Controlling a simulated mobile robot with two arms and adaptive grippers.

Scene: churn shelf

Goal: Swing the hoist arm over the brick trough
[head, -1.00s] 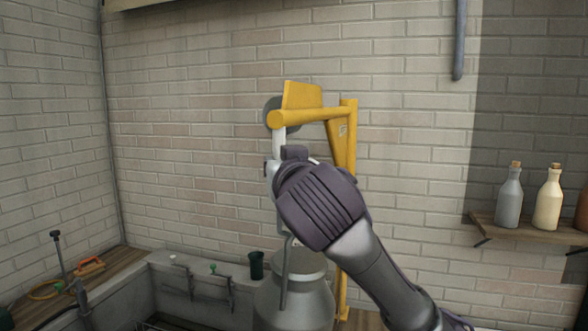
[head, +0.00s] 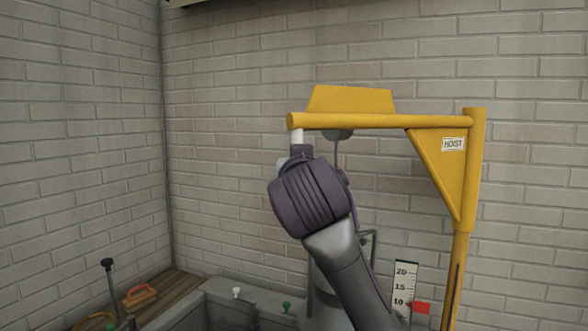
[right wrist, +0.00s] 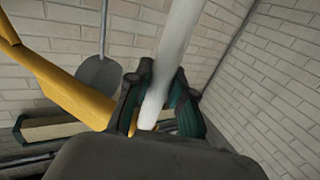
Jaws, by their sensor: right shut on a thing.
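The yellow hoist arm (head: 385,121) reaches left from its post (head: 470,190) at the right of the head view. A white handle (head: 297,137) hangs from its free end. My right gripper is shut on this handle; in the right wrist view its dark fingers (right wrist: 155,105) close around the white bar (right wrist: 178,50). In the head view, the gripper's own body hides most of the grip. A grey churn (head: 320,312) is below, partly behind my right arm. The trough's grey rim (head: 215,290) shows at the lower left. My left gripper is out of view.
A scale board (head: 404,275) with a red marker (head: 421,307) stands left of the post. An orange-handled brush (head: 140,295) lies on the wooden ledge at the left. Brick walls meet in the corner behind.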

